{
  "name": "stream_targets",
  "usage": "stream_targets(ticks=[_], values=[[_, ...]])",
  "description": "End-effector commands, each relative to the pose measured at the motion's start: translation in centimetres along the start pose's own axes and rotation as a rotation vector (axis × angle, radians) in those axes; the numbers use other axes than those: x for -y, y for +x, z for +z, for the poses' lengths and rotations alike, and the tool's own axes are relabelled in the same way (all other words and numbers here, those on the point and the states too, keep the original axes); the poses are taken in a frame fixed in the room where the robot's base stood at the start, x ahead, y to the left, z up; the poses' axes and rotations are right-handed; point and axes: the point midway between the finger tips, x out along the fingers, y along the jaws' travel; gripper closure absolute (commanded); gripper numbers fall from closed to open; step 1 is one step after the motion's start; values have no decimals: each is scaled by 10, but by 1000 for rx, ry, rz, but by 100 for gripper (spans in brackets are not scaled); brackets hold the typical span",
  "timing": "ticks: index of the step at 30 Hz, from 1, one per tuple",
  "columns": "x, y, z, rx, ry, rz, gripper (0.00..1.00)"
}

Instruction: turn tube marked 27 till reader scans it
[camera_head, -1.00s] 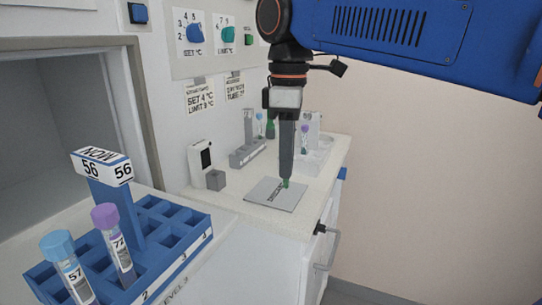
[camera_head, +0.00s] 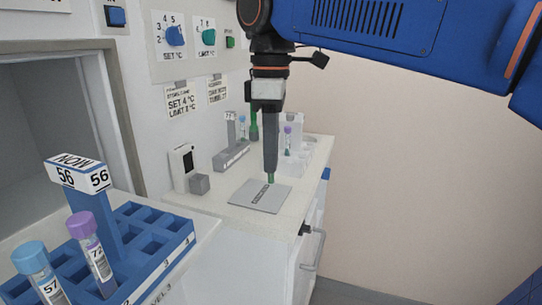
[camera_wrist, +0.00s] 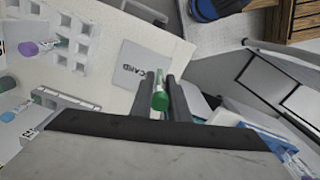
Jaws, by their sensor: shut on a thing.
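My gripper (camera_head: 270,176) is shut on a green-capped tube (camera_wrist: 160,98), which it holds above the counter near a grey card whose lettering reads DISCARD in part. In the wrist view the green cap sits between the two fingers of my gripper (camera_wrist: 158,95). In the head view only a little green shows at the fingertips. The tube's number cannot be read. A white upright device with a dark window (camera_head: 187,161), possibly the reader, stands at the back of the counter, left of my gripper and apart from it.
The grey card (camera_head: 262,196) lies flat on the counter. A small grey block (camera_head: 199,184) stands beside the white device. A grey rack (camera_head: 231,156) and a purple-capped tube (camera_head: 287,134) are farther back. A blue rack (camera_head: 155,226) with tubes and a "NOW 56" sign (camera_head: 80,173) is at front left.

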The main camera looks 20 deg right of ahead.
Motion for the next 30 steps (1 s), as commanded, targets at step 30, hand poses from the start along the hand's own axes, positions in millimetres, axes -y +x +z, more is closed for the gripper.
stream_targets(ticks=[30], values=[[-33,-29,-96,0,1024,0,100]])
